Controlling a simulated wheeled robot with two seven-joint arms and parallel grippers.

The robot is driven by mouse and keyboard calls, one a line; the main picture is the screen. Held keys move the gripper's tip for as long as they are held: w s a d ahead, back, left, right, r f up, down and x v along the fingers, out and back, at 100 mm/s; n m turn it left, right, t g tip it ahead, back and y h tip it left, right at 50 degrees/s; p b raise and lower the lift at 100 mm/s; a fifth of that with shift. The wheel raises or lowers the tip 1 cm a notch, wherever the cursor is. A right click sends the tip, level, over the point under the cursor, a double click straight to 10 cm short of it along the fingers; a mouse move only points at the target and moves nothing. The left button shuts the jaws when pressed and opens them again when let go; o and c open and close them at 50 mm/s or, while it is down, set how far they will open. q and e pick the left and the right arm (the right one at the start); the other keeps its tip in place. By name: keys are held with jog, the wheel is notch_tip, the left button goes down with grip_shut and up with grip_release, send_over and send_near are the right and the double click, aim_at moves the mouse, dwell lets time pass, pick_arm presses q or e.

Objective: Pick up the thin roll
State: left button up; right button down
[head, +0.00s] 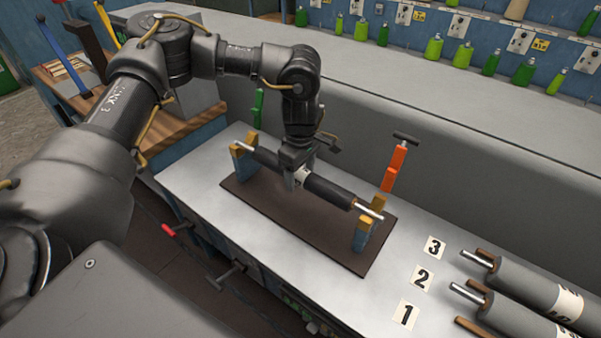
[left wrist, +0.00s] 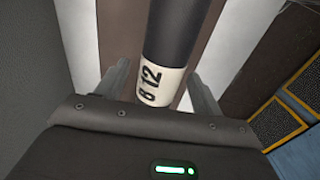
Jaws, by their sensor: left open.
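A thin dark roll (head: 328,190) with a metal shaft lies across two blue-and-yellow supports on a brown board (head: 290,232). Its white band, marked "8 12", shows between my fingers in the left wrist view (left wrist: 160,86). My left gripper (head: 299,178) points down over the left-middle part of the roll. Its fingers are open, one on each side of the roll, in the left wrist view (left wrist: 163,88). The gripper hides a short part of the roll. I cannot tell how deep the fingers reach beside it. My right gripper is out of view.
Thicker grey rolls (head: 520,277) lie at the right by number cards (head: 423,279). An orange upright tool (head: 396,166) stands behind the right support and a green one (head: 258,107) behind the left. A grey wall (head: 440,150) runs behind the bench (head: 205,190).

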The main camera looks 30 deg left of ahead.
pick_arm(q)
jog(key=c, duration=1.4)
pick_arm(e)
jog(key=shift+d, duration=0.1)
pick_arm(q)
jog(key=shift+w+r, duration=0.1)
jog(key=shift+r, duration=0.1)
jog(key=shift+c, duration=0.2)
